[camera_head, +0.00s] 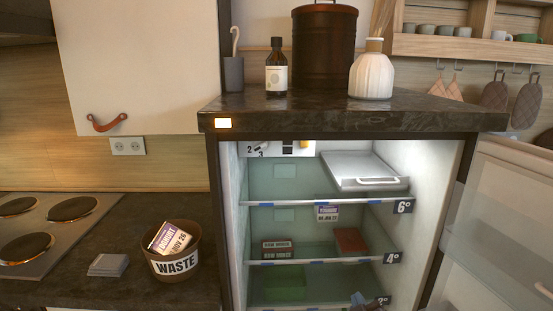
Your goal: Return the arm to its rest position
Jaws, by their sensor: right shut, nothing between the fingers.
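My right gripper (366,302) shows only as a small part at the bottom edge of the head view, in front of the lower part of the open fridge (228,230). It is shut, with nothing seen held in it. The rest of it and most of its arm are out of frame. My left gripper is not in view.
The fridge door (505,220) stands open at the right. Glass shelves hold a few packs and a lidded tray (362,172). A WASTE bin (175,265) with a labelled pack (170,238) in it stands on the left counter, beside a hob (40,230).

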